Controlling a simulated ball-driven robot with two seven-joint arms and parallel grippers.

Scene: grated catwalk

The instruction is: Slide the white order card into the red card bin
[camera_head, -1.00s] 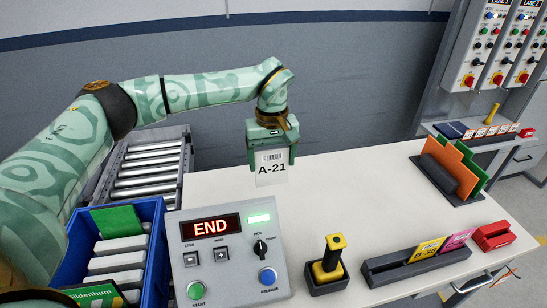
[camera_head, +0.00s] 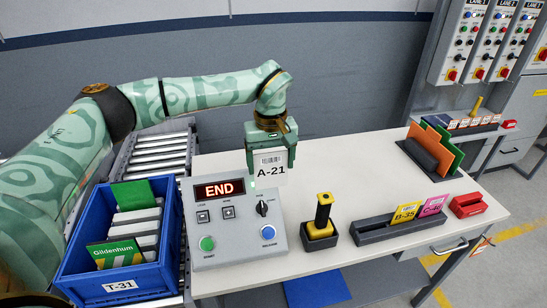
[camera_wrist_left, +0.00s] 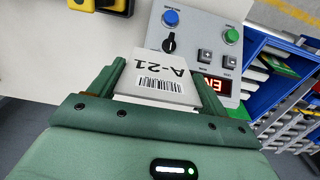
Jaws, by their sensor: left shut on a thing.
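The white order card (camera_head: 271,166), marked A-21 with a barcode, hangs upright from my left gripper (camera_head: 270,150), above the table behind the control box. In the left wrist view the card (camera_wrist_left: 160,78) sits between the two fingers of the left gripper (camera_wrist_left: 155,95), which is shut on it. The red card bin (camera_head: 467,205) is a small slotted red block at the table's right front edge, far to the right of the card. My right gripper is not in view.
A control box (camera_head: 233,240) showing END stands front left, beside a blue crate (camera_head: 117,280). A yellow-handled stamp (camera_head: 321,228) and a dark rack (camera_head: 385,230) with yellow and pink cards stand between it and the bin. The table (camera_head: 345,165) is clear mid-back.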

